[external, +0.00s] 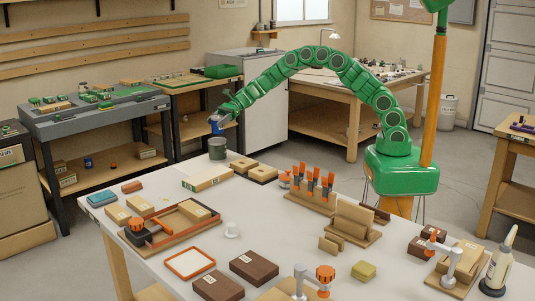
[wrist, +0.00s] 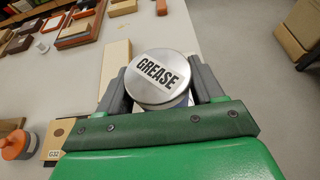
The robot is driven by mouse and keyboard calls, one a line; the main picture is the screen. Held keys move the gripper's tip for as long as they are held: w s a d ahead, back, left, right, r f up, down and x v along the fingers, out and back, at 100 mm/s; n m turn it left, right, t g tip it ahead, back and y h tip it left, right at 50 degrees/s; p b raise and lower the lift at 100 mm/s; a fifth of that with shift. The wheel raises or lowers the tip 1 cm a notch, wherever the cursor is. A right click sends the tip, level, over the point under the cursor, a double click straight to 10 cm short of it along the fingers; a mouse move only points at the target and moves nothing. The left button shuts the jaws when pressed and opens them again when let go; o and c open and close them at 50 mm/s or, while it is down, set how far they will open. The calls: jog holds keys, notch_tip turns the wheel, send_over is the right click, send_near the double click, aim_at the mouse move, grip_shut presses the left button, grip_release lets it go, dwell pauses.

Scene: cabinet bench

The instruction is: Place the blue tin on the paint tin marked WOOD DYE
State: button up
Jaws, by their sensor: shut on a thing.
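My gripper (external: 221,116) is shut on the blue tin (external: 215,127), out over the table's far left corner. In the wrist view the tin's silver lid, lettered GREASE (wrist: 158,78), sits between my gripper's two grey fingers (wrist: 162,88). The lid faces the camera. A dark grey-green paint tin (external: 217,148) stands upright on the table just below the blue tin in the external view. A small gap seems to show between them. No lettering can be read on the paint tin, and it is hidden in the wrist view.
An orange-topped jar (wrist: 17,146) shows in the wrist view. A wooden tray (external: 176,228) and bricks occupy the table's left front.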

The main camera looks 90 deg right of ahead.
aim_at(216, 128)
jog(key=shift+w+f, duration=0.25)
jog(key=shift+f, duration=1.5)
jog(key=shift+f, duration=0.15)
jog(key=o, duration=1.2)
